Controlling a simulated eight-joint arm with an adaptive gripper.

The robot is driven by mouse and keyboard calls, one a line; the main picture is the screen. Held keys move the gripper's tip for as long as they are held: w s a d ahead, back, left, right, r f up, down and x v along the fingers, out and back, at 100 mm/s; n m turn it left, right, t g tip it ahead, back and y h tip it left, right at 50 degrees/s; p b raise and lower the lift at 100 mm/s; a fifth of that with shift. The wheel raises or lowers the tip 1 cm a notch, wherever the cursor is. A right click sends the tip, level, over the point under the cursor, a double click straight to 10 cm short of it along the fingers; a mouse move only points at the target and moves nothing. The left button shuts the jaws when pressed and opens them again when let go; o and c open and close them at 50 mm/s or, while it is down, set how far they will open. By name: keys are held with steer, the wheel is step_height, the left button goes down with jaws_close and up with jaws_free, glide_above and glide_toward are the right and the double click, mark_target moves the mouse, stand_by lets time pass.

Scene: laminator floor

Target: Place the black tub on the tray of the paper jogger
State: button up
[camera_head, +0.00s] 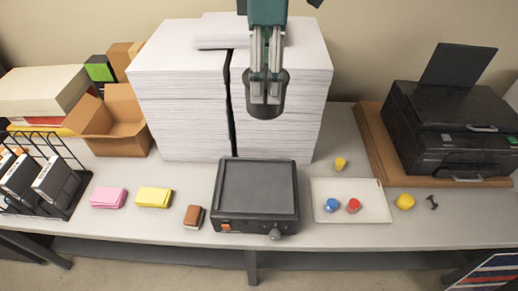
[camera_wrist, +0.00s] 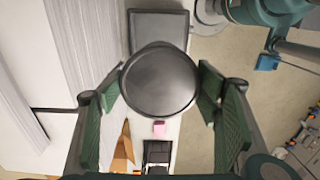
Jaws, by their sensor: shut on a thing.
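The black tub (camera_head: 264,106) is round and dark, held up in front of the tall paper stacks. My gripper (camera_head: 266,88) points down and is shut on it. In the wrist view, the tub (camera_wrist: 159,80) sits between the two green finger pads of my gripper (camera_wrist: 160,88). The paper jogger (camera_head: 228,226) stands on the table below and nearer the front edge, with an orange switch and a knob. Its flat dark tray (camera_head: 257,187) is empty. The tray (camera_wrist: 158,30) also shows past the tub in the wrist view, partly covered by it.
Tall white paper stacks (camera_head: 180,95) stand behind the jogger. A pale tray (camera_head: 345,212) with small coloured pieces lies right of it, and a brown block (camera_head: 194,216) lies close on its left. A black printer (camera_head: 455,125) is at the right, a wire rack (camera_head: 45,180) at the left.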

step_height(320, 180, down, 25)
steer(key=shift+w+r, duration=0.15)
stand_by(0.5)
steer(key=shift+f, duration=2.9)
steer(key=shift+f, duration=2.1)
steer(key=shift+f, duration=0.15)
steer(key=o, duration=1.1)
steer(key=shift+c, duration=0.2)
steer(key=shift+r, duration=0.2)
